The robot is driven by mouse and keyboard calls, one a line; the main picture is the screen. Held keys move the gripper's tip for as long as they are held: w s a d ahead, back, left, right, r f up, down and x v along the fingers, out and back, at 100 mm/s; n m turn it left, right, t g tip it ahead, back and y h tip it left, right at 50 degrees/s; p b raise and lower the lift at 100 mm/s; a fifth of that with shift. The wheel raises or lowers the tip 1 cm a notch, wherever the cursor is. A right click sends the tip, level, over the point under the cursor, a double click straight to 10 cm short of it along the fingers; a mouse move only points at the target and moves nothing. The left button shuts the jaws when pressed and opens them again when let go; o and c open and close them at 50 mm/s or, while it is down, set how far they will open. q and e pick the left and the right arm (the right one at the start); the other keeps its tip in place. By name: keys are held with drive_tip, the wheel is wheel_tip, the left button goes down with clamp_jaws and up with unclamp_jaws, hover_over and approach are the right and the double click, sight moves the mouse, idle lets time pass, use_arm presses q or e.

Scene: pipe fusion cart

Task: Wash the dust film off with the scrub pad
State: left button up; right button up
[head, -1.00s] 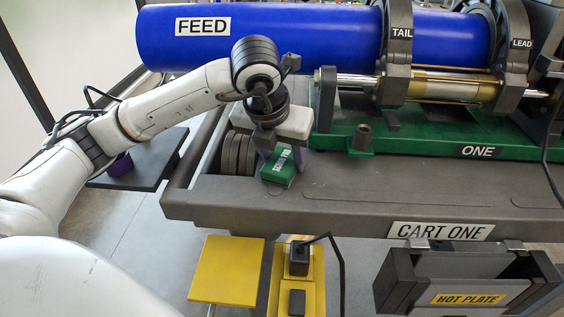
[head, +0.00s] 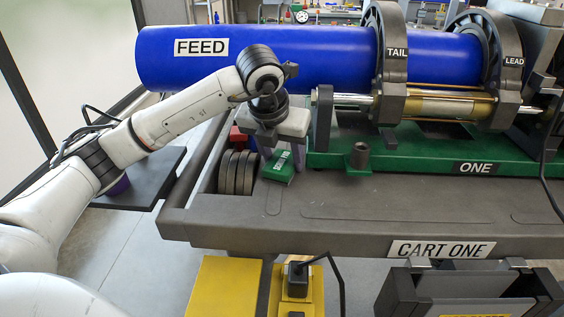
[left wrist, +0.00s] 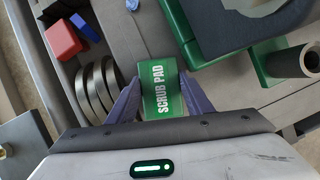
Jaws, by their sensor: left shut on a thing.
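The scrub pad (head: 280,168) is a green block with a white SCRUB PAD label. My left gripper (head: 279,158) is shut on it, over the left part of the grey cart top. In the left wrist view the scrub pad (left wrist: 163,91) sits between the two purple fingers of the gripper (left wrist: 163,100). Whether it touches the cart top is unclear. The blue FEED pipe (head: 290,55) lies behind, running through the TAIL clamp (head: 391,60) and the LEAD clamp (head: 505,62). I cannot make out a dust film on it. My right gripper is not in view.
Dark grey rings (head: 238,172) stand close left of the pad. A red block (left wrist: 63,38) lies beyond them. The front of the cart top (head: 400,205) is clear.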

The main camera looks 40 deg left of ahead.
sight(283, 150)
use_arm(q)
drive_tip(key=shift+w+a+f+p, duration=0.2)
drive_tip(key=shift+w+a, duration=0.3)
drive_tip(key=shift+w, duration=0.25)
drive_tip(key=shift+w+a+f+p, duration=0.15)
drive_tip(key=shift+w+a, duration=0.35)
drive_tip(key=shift+w, duration=0.25)
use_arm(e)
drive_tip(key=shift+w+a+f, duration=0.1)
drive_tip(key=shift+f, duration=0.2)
use_arm(q)
drive_tip(key=shift+r, duration=0.15)
drive_tip(key=shift+r+p, duration=2.4)
drive_tip(key=shift+r, duration=0.8)
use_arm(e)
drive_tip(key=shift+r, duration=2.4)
use_arm(q)
drive_tip(key=shift+w+r, duration=0.1)
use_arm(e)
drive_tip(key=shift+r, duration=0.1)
use_arm(q)
drive_tip(key=shift+r+p, duration=1.2)
drive_tip(key=shift+r, duration=0.3)
drive_tip(key=shift+f, duration=0.1)
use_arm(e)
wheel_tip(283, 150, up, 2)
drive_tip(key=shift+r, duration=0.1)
